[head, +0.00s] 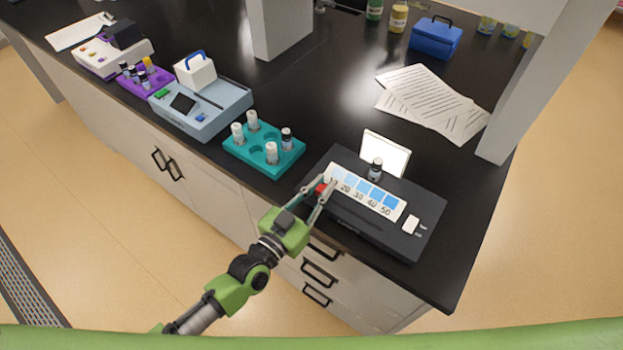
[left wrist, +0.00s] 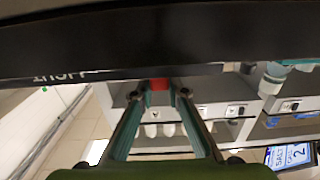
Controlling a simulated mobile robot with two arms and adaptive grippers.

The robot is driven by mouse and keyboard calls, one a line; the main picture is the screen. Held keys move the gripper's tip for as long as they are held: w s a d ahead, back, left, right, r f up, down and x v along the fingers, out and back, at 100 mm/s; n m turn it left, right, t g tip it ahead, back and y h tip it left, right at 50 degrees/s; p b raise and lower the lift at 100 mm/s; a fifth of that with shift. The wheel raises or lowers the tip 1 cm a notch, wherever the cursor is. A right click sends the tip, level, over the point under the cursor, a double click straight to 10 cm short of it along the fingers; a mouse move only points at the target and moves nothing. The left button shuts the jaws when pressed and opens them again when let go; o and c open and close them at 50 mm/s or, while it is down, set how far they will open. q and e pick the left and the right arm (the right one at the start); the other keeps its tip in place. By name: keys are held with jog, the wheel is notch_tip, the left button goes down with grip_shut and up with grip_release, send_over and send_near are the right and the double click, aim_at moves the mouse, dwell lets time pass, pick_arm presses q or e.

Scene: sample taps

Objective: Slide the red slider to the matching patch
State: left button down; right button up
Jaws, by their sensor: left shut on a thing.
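My left gripper (head: 319,190) is shut on the red slider (head: 321,188) at the left end of the black comparator box (head: 350,222). The slider is beside the left end of the pale strip of blue patches (head: 362,191). The patches run from pale at the left to deeper blue at the right, with 20, 30, 40 and 50 readable; the leftmost label is partly hidden by a finger. A dark-capped vial (head: 376,168) stands behind the strip, before a bright white panel (head: 385,154). In the left wrist view the slider (left wrist: 159,84) shows between my fingertips (left wrist: 160,94).
A teal rack (head: 262,160) with several vials stands left of the box. A grey-blue instrument (head: 205,115) is further left. A white switch (head: 411,225) sits on the box's right end. Papers (head: 430,102) lie behind. Black bench top is clear right of the box.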

pick_arm(q)
jog(key=shift+s+d, duration=0.25)
jog(key=shift+d, duration=0.05)
jog(key=c, duration=2)
grip_release()
jog(key=shift+o, duration=0.2)
jog(key=shift+a, duration=0.1)
jog(key=v, duration=1.2)
